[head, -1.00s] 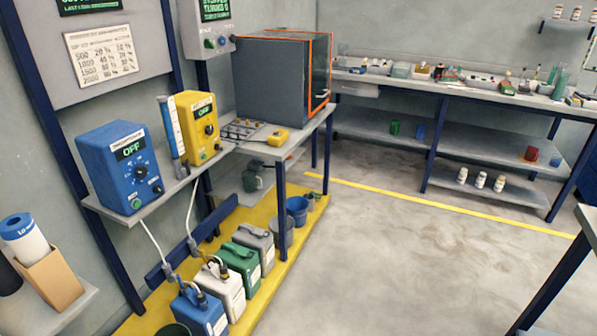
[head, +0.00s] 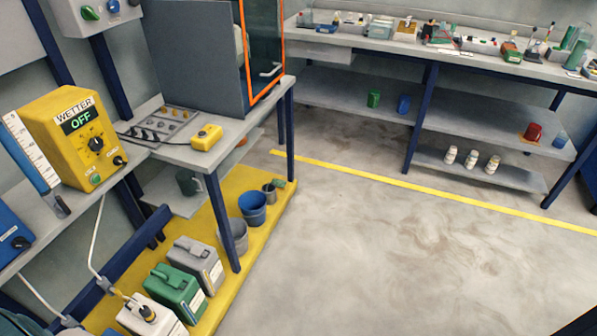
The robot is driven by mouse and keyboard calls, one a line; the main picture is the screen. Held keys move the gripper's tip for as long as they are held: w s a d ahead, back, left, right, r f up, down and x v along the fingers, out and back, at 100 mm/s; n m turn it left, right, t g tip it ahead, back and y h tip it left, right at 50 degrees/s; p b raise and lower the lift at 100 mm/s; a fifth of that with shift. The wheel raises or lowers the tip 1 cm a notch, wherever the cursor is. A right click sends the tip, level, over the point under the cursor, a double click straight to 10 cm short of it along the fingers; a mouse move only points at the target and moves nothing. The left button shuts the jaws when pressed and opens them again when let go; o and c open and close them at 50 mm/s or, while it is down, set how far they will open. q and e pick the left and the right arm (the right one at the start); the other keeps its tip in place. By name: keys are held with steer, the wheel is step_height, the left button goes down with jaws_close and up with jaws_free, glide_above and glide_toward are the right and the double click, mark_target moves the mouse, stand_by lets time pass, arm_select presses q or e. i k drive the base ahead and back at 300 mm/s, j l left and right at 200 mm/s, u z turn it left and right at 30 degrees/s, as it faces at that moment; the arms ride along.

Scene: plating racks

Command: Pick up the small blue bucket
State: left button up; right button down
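A small blue bucket (head: 252,209) stands upright on the yellow floor platform (head: 262,236), under the bench at the left. It sits between a grey bucket (head: 236,238) in front of it and a smaller grey container (head: 269,193) behind it. Its open top faces up and its inside looks empty. Neither of my grippers is in view.
A navy bench leg (head: 222,222) stands close left of the buckets. A grey canister (head: 196,262), a green canister (head: 176,290) and a white canister (head: 150,318) line the platform nearer me. The concrete floor (head: 390,250) to the right is clear.

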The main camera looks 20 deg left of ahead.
mark_target(252, 203)
steer(key=i, duration=0.95)
steer(key=i+l+u, duration=0.1)
steer(key=i, duration=0.9)
